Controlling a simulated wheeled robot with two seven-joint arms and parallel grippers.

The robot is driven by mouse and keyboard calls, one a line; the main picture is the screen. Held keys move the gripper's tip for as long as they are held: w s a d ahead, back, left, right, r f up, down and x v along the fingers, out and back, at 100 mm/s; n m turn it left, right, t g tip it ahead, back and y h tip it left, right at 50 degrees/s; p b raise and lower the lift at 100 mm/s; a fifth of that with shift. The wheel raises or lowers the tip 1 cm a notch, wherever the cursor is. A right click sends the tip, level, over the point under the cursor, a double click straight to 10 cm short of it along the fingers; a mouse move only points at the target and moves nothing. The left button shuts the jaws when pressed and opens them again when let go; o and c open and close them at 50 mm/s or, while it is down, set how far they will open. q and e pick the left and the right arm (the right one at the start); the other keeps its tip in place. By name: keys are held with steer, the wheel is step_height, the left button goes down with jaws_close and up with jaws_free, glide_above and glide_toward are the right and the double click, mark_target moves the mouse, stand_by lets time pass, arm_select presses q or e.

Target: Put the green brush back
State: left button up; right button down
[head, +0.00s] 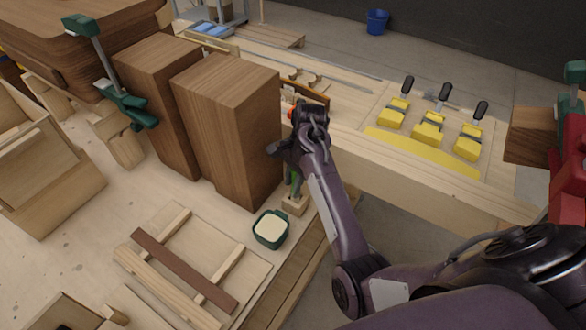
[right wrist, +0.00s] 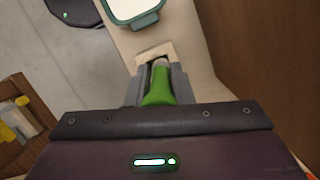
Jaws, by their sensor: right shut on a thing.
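The green brush (head: 295,182) is upright, just above or in a small light wooden block (head: 294,207) at the bench edge. My right gripper (head: 292,166) is above the block, shut on the brush. In the right wrist view the brush's green handle (right wrist: 158,88) lies between the two grey fingers, with its pale lower part toward the wooden block (right wrist: 156,53). I cannot tell whether its lower end is inside the block. My left gripper is not in view.
A green pot with cream contents (head: 270,229) stands close to the block; its rim also shows in the right wrist view (right wrist: 148,19). A tall brown wooden block (head: 225,125) stands close on the left. Yellow tools with black handles (head: 430,130) lie on the far bench.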

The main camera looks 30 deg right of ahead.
steer(key=shift+s+f, duration=0.15)
steer(key=shift+f, duration=0.15)
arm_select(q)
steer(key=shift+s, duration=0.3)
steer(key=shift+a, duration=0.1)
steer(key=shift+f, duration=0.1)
arm_select(e)
steer(key=shift+f, duration=0.55)
steer(key=c, duration=1.2)
jaws_free()
steer(key=shift+r, duration=0.1)
